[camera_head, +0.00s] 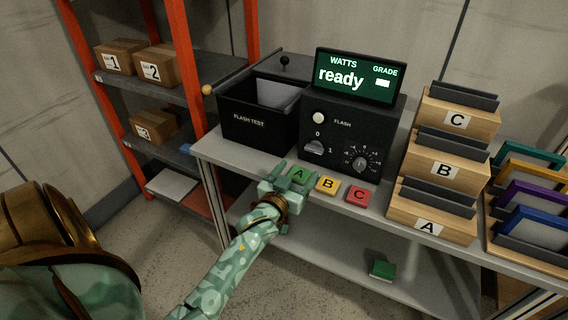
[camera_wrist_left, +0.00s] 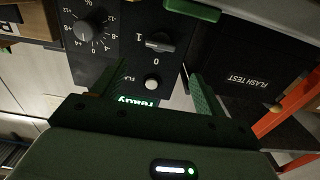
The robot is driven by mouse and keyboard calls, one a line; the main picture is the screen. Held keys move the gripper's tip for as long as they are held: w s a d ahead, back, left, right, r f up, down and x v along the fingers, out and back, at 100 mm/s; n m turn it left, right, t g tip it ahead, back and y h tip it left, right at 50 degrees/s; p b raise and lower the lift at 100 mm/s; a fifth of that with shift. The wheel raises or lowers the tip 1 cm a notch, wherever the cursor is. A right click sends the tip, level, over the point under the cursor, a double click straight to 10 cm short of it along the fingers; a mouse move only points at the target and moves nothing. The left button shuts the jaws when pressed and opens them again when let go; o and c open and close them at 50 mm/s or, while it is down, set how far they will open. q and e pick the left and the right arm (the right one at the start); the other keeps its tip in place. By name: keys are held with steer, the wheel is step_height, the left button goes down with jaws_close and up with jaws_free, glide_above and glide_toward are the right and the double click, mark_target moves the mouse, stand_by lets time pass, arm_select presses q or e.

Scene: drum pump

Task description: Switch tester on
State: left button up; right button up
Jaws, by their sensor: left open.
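The tester (camera_head: 345,130) is a black box on the bench with a raised display (camera_head: 355,77), which is lit and reads "ready". Its front has a white flash button (camera_head: 319,118), a rotary switch (camera_head: 314,148) marked 0 and 1, and a dial (camera_head: 361,161). The switch handle lies roughly level, in line with the 1. In the left wrist view the switch (camera_wrist_left: 160,42) appears upside down. My left gripper (camera_head: 288,180) is open and empty at the bench's front edge, below and left of the switch, apart from it. My right gripper is not in view.
Green A, yellow B (camera_head: 327,184) and red C (camera_head: 358,195) blocks line the front edge. The black flash test box (camera_head: 252,120) stands left. Wooden lettered holders (camera_head: 430,226) stand right. An orange-framed shelf (camera_head: 178,75) with cartons is at left. A green block (camera_head: 382,269) lies on the lower shelf.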

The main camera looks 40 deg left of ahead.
arm_select(q)
steer(key=p+v, duration=0.1)
steer(key=v, duration=0.5)
steer(key=shift+s, duration=0.15)
steer(key=s+d+f+m+g+h, duration=0.1)
steer(key=s+d+f+g, duration=0.3)
steer(key=f, duration=0.7)
steer(key=s+d+f+m+g+h, duration=0.1)
steer(key=s+d+f+g+h, duration=0.1)
steer(key=s+f, duration=0.65)
steer(key=s+d+f+m+g+h, duration=0.1)
steer(key=s+d+f+g, duration=0.25)
steer(key=f, duration=0.95)
steer(key=s+f+m+g, duration=0.1)
steer(key=s+f+g, duration=0.1)
steer(key=s, duration=0.8)
steer(key=s+f+m+g, duration=0.1)
steer(key=s+f+g, duration=0.2)
steer(key=s, duration=0.8)
steer(key=s+f+m+g, duration=0.1)
steer(key=s+f+g, duration=0.2)
steer(key=s+f, duration=0.3)
steer(key=s, duration=0.5)
steer(key=shift+s, duration=0.2)
